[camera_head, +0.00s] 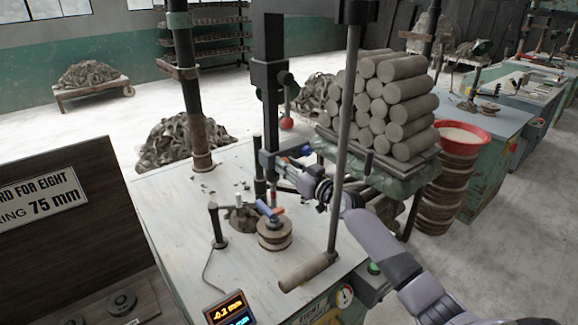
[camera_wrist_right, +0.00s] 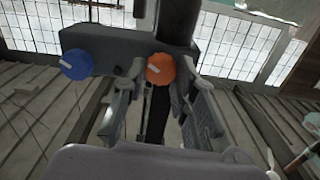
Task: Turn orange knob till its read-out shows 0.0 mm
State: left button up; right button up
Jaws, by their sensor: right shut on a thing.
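The orange knob (camera_wrist_right: 160,69) with a pale pointer mark sits on a dark block in the right wrist view. My right gripper (camera_wrist_right: 158,80) has a finger on each side of it and is shut on it. The read-out (camera_head: 227,308) at the bottom shows orange digits that look like -0.2 mm. A blue line below them is cut off. My left gripper is not in view.
A blue knob (camera_wrist_right: 76,64) is left of the orange one on the same block. A grey post (camera_head: 345,150) stands close to my right arm. Stacked clay rolls (camera_head: 400,90) lie behind it. A round brown stack (camera_head: 274,236) stands below the gripper on the pale table (camera_head: 170,215).

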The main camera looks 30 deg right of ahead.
jog(key=shift+m, duration=0.3)
grip_shut()
jog(key=m, duration=0.9)
jog(key=shift+d, duration=0.1)
dwell(0.4)
jog(key=o, duration=1.1)
grip_release()
jog(key=shift+c, duration=0.2)
jog(key=shift+f, duration=0.1)
jog(key=s+d, duration=0.1)
jog(key=s, duration=1.1)
